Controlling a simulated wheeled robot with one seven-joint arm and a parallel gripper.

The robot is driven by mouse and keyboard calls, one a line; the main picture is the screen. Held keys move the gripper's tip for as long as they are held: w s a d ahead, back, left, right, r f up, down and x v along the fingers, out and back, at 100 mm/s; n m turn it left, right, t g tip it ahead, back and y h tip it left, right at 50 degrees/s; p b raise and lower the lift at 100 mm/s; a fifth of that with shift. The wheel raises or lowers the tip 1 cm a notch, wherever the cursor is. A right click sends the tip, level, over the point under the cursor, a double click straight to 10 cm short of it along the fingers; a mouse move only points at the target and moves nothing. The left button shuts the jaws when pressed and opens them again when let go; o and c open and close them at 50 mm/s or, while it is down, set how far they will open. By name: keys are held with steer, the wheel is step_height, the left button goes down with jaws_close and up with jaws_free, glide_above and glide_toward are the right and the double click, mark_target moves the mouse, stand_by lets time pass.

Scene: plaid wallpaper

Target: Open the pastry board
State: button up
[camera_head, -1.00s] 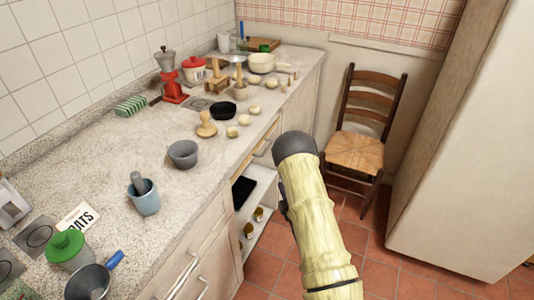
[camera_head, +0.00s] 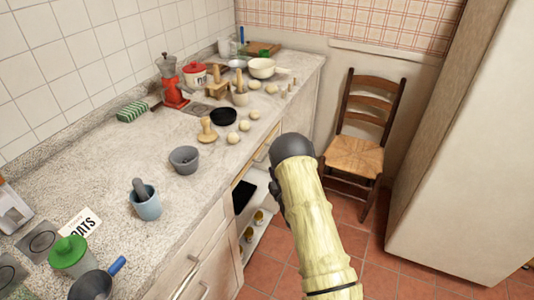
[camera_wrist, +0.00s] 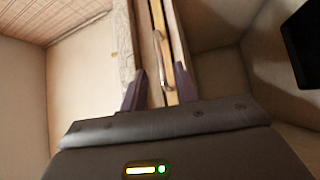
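In the wrist view a narrow wooden front with a metal bar handle (camera_wrist: 158,45) runs under the pale countertop edge; I take it for the pastry board (camera_wrist: 173,52). My gripper (camera_wrist: 160,88) is open, with one dark finger on each side of the handle's line. The handle's near end lies between the fingers; I cannot tell whether they touch it. In the head view the board's front lies below the counter edge, partly hidden by my arm, and my fingers are hidden.
The counter (camera_head: 100,165) holds a grey bowl (camera_head: 184,160), a blue mortar (camera_head: 145,203), dough balls and other kitchenware. An open shelf (camera_head: 256,215) is below. A chair (camera_head: 357,155) and a large pale cabinet (camera_head: 465,160) stand right, with tiled floor between.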

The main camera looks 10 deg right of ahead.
mark_target(267, 153)
steer(key=w, duration=0.5)
steer(key=w+a+r, duration=0.1)
steer(key=w, duration=0.1)
steer(key=shift+w+a, duration=0.1)
steer(key=shift+w, duration=0.3)
steer(key=c, duration=0.5)
jaws_close()
